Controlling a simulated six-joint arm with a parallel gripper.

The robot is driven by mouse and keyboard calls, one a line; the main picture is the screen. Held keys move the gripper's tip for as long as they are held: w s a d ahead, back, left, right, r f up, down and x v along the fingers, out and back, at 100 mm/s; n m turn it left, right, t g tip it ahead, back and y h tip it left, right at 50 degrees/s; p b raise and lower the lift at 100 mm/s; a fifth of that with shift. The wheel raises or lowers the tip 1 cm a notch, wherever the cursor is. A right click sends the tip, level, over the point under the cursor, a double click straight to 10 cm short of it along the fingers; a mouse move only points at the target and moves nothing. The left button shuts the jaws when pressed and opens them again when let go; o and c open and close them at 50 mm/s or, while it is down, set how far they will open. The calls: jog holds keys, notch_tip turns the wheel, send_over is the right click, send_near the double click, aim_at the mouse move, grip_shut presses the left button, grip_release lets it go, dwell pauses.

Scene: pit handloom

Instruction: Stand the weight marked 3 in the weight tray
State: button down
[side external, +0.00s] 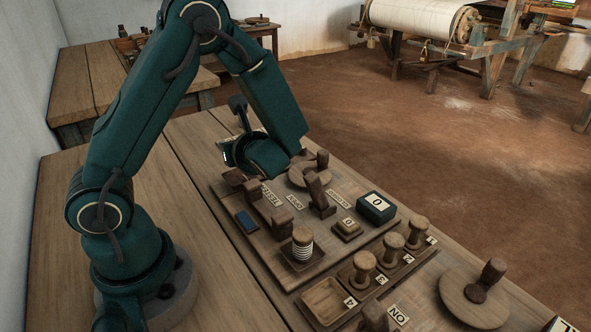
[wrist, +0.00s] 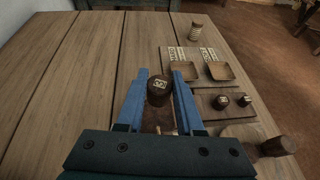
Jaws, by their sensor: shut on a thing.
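In the wrist view the blue fingers of my gripper (wrist: 160,76) are closed around a dark round weight (wrist: 158,90). A pale label with a dark mark is on its top; I cannot read the figure surely. In the side view my gripper (side external: 262,158) is at the far end of the wooden board, and its fingers and the weight are hidden. What looks like the weight tray (side external: 325,297) is a row of labelled wooden compartments at the front right. The nearest compartment is empty; several spool-shaped wooden weights (side external: 392,246) stand in the others.
A round disc (side external: 460,309) with a wooden peg lies at the right. The left planks are clear.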

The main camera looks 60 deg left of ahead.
aim_at(239, 178)
jog(key=shift+f, duration=2.75)
jog(key=shift+f, duration=0.1)
